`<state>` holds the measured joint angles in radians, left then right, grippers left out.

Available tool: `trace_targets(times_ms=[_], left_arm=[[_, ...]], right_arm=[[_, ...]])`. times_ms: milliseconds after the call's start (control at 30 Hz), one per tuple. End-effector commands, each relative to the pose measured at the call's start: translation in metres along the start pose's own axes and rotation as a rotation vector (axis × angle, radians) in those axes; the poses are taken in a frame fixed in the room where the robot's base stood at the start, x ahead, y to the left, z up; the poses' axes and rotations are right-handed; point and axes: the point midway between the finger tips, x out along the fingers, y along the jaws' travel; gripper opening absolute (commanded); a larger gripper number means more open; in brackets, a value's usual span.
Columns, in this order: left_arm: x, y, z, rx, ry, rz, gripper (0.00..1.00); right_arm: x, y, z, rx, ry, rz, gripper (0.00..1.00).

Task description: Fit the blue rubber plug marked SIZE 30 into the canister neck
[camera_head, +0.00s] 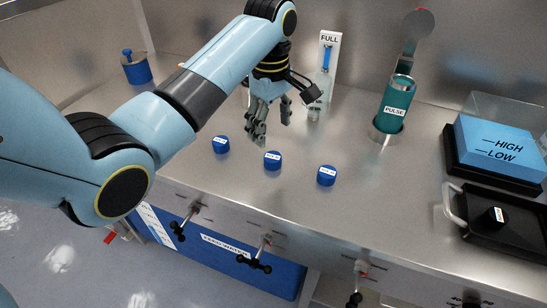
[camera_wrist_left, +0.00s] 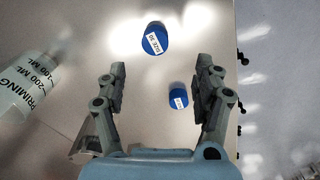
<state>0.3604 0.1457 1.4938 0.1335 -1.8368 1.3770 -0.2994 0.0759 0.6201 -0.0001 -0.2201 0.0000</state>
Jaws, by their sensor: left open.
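Three blue plugs with white labels stand in a row on the steel counter: a left one (camera_head: 221,145), a middle one (camera_head: 272,161) and a right one (camera_head: 326,176). Their labels are too small to read in the head view. My left gripper (camera_head: 271,119) is open and empty, above the counter behind the row. In the left wrist view, one plug (camera_wrist_left: 178,90) shows between the open fingers (camera_wrist_left: 160,72) and another plug (camera_wrist_left: 155,31) lies beyond the fingertips. The farther one's label may read SIZE 30, but it is blurred. A pale canister marked PRIMING (camera_wrist_left: 14,92) is cut off at left; its neck is not clear.
A clear vessel (camera_head: 318,106) stands by a FULL sign (camera_head: 329,40), partly behind my gripper. A teal PULSE cylinder (camera_head: 402,88), a blue HIGH/LOW block (camera_head: 497,143) and a black tray (camera_head: 483,237) are right. A blue knobbed container (camera_head: 137,72) is back left. Valve handles line the front.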

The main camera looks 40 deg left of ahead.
Motion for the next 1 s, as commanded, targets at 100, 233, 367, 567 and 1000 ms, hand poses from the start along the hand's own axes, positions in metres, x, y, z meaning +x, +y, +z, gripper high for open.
trace_targets(times_ms=[100,233,367,567,1000], left_arm=[[-0.007,0.009,-0.003,-0.077,-0.011,-0.017,0.68],[0.012,0.010,-0.002,-0.091,-0.013,-0.021,0.68],[0.033,0.010,-0.003,-0.089,-0.011,-0.018,0.68],[0.050,0.009,-0.003,-0.087,-0.011,-0.018,0.68],[0.097,0.009,-0.004,-0.086,-0.011,-0.014,0.68]], right_arm=[[-0.001,0.003,-0.001,-0.001,0.001,0.003,0.64],[-0.001,0.004,-0.001,-0.002,0.001,0.005,0.64],[-0.001,0.005,0.000,-0.002,0.001,0.006,0.64],[-0.001,0.005,0.000,-0.003,0.000,0.006,0.64],[-0.002,0.005,0.000,-0.002,0.000,0.005,0.64]])
